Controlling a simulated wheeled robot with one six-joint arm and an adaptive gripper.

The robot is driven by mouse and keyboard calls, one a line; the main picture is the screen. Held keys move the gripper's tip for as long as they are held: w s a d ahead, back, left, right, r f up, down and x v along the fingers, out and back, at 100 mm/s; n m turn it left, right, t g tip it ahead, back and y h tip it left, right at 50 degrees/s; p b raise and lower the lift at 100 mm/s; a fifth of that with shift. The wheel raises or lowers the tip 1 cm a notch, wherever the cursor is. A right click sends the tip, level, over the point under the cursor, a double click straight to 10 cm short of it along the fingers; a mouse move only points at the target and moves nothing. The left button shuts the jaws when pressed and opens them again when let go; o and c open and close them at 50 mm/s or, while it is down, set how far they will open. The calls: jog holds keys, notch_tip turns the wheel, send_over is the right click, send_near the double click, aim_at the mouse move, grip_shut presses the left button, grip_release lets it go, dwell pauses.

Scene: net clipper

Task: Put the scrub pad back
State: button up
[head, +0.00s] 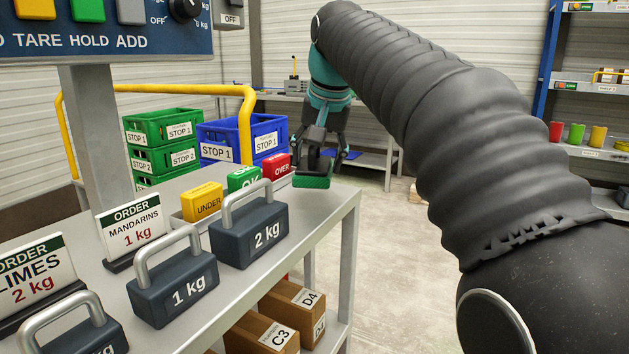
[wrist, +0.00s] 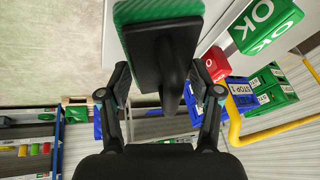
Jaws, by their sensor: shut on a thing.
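The scrub pad (head: 312,181) is a green block with a dark backing and handle. In the head view it appears at the far end of the metal bench (head: 338,205), just right of the red OVER block. My gripper (head: 314,150) is above it, shut on its dark handle. In the wrist view the pad's green edge (wrist: 158,11) is at the top, with the handle between the fingers of my gripper (wrist: 165,82). I cannot tell whether the pad touches the bench top. No marked holder for the pad is clear in view.
Yellow UNDER (head: 202,202), green OK (head: 243,178) and red OVER (head: 276,167) blocks line the bench beside the pad. The 2 kg (head: 250,236) and 1 kg (head: 174,290) weights stand nearer. Green crates (head: 160,150), a blue crate (head: 240,140) and a yellow rail (head: 246,125) are behind.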

jog(key=shift+w+a+f, duration=0.25)
jog(key=shift+a+f, duration=0.1)
jog(key=shift+f, duration=0.1)
jog(key=shift+d+f+b, duration=0.1)
jog(key=shift+f+b, duration=0.45)
jog(key=shift+f, duration=1.25)
jog(key=shift+f, duration=0.1)
jog(key=o, duration=1.1)
jog(key=p+v, duration=0.2)
jog(key=v, duration=1)
